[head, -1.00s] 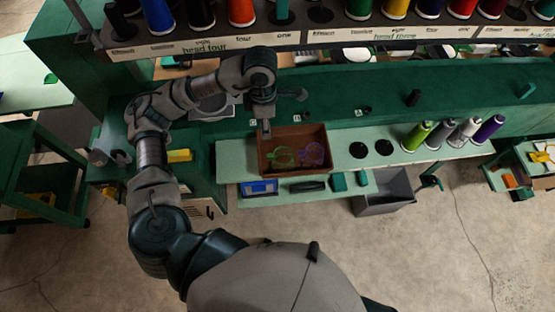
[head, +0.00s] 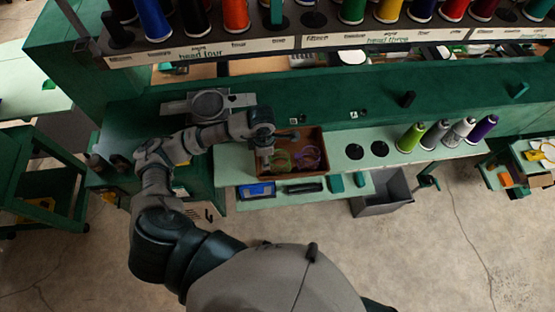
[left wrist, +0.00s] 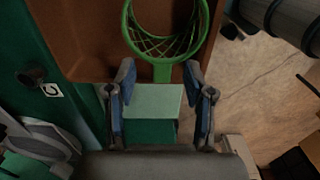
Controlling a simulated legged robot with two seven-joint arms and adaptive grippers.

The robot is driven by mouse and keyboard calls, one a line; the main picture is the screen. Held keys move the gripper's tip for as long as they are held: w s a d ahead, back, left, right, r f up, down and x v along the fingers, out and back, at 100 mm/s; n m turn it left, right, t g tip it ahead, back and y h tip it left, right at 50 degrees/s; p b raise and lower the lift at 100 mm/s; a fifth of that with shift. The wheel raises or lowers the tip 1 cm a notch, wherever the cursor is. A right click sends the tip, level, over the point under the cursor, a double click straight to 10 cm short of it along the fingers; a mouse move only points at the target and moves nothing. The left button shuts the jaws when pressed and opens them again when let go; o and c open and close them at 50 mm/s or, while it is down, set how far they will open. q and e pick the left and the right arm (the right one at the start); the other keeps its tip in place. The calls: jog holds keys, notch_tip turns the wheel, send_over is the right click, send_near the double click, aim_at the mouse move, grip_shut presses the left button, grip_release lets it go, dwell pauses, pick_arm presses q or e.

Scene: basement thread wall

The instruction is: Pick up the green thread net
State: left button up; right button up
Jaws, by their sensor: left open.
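The green thread net (left wrist: 165,35) is a green ring with netting and a flat tab, lying in the brown tray (left wrist: 85,50) in the left wrist view. In the head view the green net (head: 280,161) lies in the left part of the brown tray (head: 319,138), beside a purple net. My left gripper (left wrist: 166,88) is open, its blue-padded fingers on either side of the tab's end, with nothing held. I cannot tell whether the fingers touch the tray. In the head view my left wrist is over the tray's left end and hides part of it. My right gripper is not in view.
The purple net (head: 308,158) lies close to the green one. Thread cones, one of them green (head: 410,138), stand right on the pale shelf (head: 235,165). A blue box (head: 257,190) and a grey bin (head: 381,195) sit below. A rack of spools spans the top.

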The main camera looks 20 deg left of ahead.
pick_arm(q)
jog(key=shift+d+f, duration=0.25)
jog(key=shift+f, duration=0.6)
jog(key=shift+a, duration=0.1)
jog(key=c, duration=1)
jog(key=shift+o, duration=0.2)
jog(key=shift+a, duration=0.1)
notch_tip(320, 180, up, 10)
jog(key=shift+r+b, duration=0.1)
jog(key=shift+b, duration=0.4)
